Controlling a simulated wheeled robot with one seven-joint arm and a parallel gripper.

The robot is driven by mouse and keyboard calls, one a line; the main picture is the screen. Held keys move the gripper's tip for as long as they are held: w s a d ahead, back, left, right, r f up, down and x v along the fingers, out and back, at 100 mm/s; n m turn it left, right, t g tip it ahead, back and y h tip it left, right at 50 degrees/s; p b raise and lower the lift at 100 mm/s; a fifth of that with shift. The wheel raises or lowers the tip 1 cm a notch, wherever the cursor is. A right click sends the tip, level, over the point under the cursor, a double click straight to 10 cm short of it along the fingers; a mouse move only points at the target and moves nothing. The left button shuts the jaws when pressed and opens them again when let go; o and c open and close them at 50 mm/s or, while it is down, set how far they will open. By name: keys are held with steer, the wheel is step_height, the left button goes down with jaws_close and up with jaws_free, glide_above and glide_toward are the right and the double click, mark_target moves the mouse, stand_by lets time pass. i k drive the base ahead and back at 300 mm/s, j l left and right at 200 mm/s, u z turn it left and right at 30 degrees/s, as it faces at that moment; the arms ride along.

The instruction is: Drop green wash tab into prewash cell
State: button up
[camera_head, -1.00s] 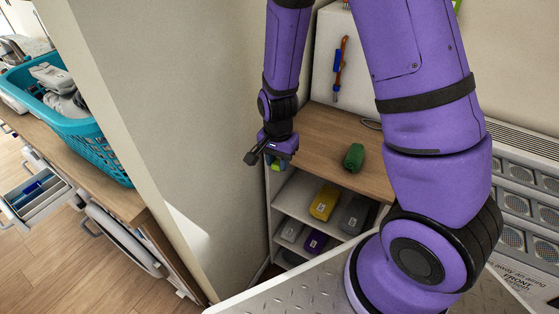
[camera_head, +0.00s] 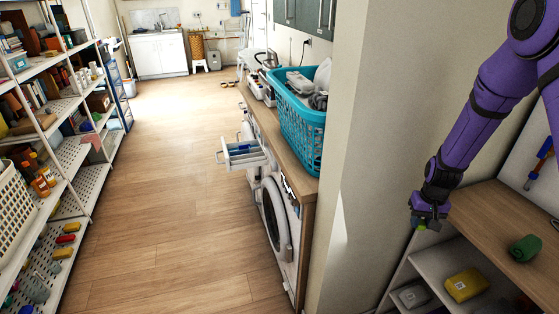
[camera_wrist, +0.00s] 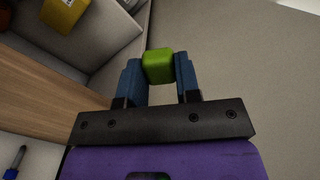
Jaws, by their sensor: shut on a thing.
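My gripper (camera_head: 428,218) is shut on the green wash tab (camera_wrist: 158,66). In the wrist view the tab is a small bright green block between the two blue fingertips. In the head view only a small bit of green shows under the gripper, beside the shelf unit at the right. An open detergent drawer (camera_head: 243,154) sticks out from a washing machine (camera_head: 279,222) in the middle of the head view. Something blue lies in it. Its cells are too small to tell apart.
A teal laundry basket (camera_head: 302,140) stands on the counter above the machines. A wall edge (camera_head: 352,150) stands between my arm and the machines. Loaded shelves (camera_head: 75,150) line the left. The wooden floor (camera_head: 165,200) between is clear. A dark green item (camera_head: 525,248) lies on the right shelf top.

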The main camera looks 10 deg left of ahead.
mark_target(252, 162)
steer(key=k+l+u, duration=0.1)
steer(key=u, duration=0.65)
steer(key=k+j, duration=0.05)
